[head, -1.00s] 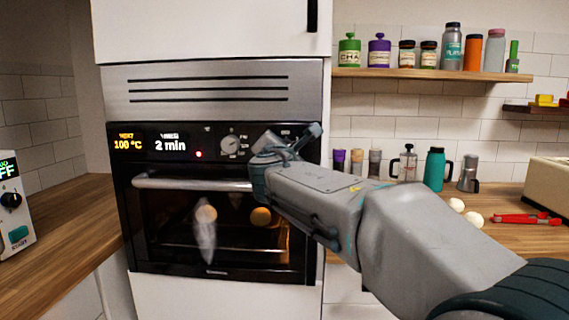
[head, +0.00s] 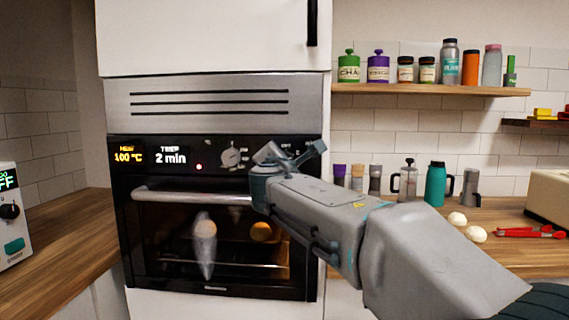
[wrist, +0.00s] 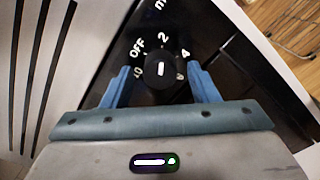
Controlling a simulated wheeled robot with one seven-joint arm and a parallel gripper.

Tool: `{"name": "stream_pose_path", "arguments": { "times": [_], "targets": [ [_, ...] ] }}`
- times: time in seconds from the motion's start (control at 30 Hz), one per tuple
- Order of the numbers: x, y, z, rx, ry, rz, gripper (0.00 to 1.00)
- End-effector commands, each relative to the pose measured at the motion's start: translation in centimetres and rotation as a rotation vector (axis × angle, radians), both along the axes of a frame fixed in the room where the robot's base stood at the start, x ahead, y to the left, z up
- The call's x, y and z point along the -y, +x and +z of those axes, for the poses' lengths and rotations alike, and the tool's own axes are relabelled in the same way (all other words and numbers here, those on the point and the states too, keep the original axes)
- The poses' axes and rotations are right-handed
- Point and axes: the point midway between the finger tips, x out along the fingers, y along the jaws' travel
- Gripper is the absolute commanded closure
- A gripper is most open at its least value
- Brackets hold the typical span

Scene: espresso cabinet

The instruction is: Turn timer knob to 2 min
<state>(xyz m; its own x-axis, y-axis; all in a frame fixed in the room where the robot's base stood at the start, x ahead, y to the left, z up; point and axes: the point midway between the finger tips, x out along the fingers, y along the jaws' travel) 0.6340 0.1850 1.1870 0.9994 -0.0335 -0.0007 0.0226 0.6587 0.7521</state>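The black timer knob (wrist: 161,70) shows in the wrist view, with a short white mark on its face and dial labels OFF, 2 and 4 around it. My gripper (wrist: 160,72) is open, with one blue finger on each side of the knob and a visible gap on both sides. In the head view my gripper (head: 288,155) is at the right part of the black oven panel (head: 215,177) and hides the timer knob there. The oven display (head: 150,157) reads 100 °C and 2 min.
Another round dial (head: 231,157) sits left of my gripper, beside a small red light (head: 198,167). The oven handle (head: 190,197) runs below the panel. Jars and bottles stand on the right shelf (head: 430,90). A white appliance (head: 10,220) stands at the left.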

Motion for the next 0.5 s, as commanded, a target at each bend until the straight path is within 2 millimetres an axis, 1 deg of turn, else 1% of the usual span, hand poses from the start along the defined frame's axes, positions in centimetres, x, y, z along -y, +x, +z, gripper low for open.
{"name": "stream_pose_path", "arguments": {
  "times": [0.27, 0.37, 0.5],
  "targets": [
    [0.0, -0.3, 0.0, 0.001, 0.0, -0.001, 0.46],
    [0.0, -1.2, 0.0, 0.001, 0.0, 0.001, 0.46],
    [-0.1, -3.5, 0.1, 0.003, 0.0, 0.001, 0.46]
  ]
}}
